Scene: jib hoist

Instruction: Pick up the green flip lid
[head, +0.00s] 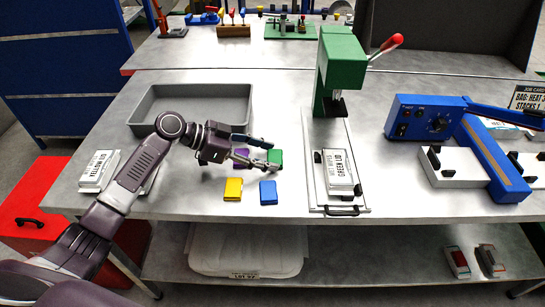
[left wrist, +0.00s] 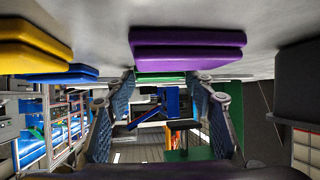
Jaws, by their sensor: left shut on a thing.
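The green flip lid (head: 276,158) lies at the fingertips of my left gripper (head: 270,156), low over the grey table. In the left wrist view, a green strip of the lid (left wrist: 160,77) shows between the fingertips (left wrist: 163,80), partly hidden behind the purple lid. My left gripper is shut on the green lid. I cannot tell whether the lid still touches the table. My right gripper is in neither view.
The purple lid (head: 241,153), yellow lid (head: 233,189) and blue lid (head: 268,192) lie close by. A grey tray (head: 240,90) is behind my left arm. The green press (head: 340,70) and blue sealer (head: 425,118) stand to the right.

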